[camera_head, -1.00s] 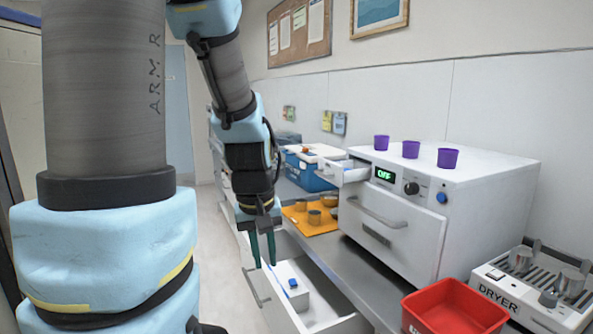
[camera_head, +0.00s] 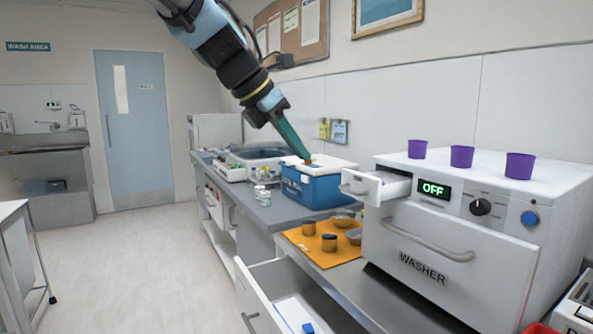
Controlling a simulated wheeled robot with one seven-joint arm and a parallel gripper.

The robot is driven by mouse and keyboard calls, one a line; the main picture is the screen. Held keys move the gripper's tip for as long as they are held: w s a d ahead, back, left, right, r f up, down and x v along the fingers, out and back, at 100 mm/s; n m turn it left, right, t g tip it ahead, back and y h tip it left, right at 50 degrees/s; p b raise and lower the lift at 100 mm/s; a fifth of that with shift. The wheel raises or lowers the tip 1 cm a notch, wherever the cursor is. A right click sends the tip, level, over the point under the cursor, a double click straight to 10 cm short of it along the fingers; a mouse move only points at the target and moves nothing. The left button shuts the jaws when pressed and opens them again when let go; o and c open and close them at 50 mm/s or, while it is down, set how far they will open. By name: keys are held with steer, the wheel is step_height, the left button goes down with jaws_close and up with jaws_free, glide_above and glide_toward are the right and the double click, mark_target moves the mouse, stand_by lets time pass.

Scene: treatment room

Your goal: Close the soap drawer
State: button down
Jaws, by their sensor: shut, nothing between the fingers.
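The soap drawer (camera_head: 374,188) is a small white drawer at the upper left of the white washer (camera_head: 455,255). It is pulled out from the washer's front, with a small grey handle on its face. My gripper (camera_head: 306,157) has teal fingers, which are shut and hold nothing. It comes down from the upper left, and its tips show over the lid of the blue box (camera_head: 310,190), left of the soap drawer and apart from it in the picture. I cannot tell whether the tips touch the lid or the small orange piece there.
Several purple cups, one of them here (camera_head: 462,156), stand on the washer. An orange mat (camera_head: 300,240) with small pots lies left of the washer. A large lower drawer (camera_head: 262,300) stands open below the counter. A can (camera_head: 262,195) stands near the blue box. The floor at left is clear.

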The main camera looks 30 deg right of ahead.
mark_target(367, 188)
steer(key=d+r+p+x, duration=0.1)
steer(key=d+p+x, duration=0.1)
steer(key=x, duration=1)
steer(key=shift+d, duration=0.1)
